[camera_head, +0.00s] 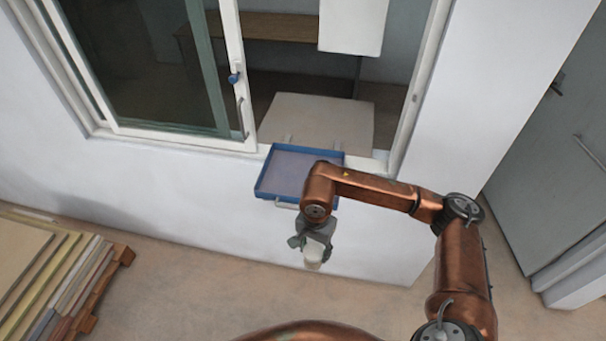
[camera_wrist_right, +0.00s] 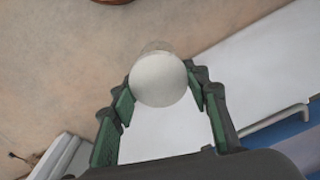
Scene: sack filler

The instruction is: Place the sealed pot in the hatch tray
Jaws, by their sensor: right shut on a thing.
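The pot (camera_head: 314,252) is small and whitish, with a pale round top (camera_wrist_right: 158,80) facing the right wrist camera. My right gripper (camera_head: 313,243) is shut on the pot, with a green-padded finger on each side of it. The pot hangs in front of the white wall, nearer to me than the tray and apart from it. The hatch tray (camera_head: 285,173) is blue-rimmed, shallow and looks empty; it sits at the window sill, its right part hidden by my arm. A blue strip of it shows in the right wrist view (camera_wrist_right: 303,146). My left gripper is not in view.
The window's sliding pane (camera_head: 235,75) with a blue latch stands left of the opening. A pallet of stacked boards (camera_head: 50,270) lies at lower left. A grey door (camera_head: 560,150) is at right. The floor below the tray is clear.

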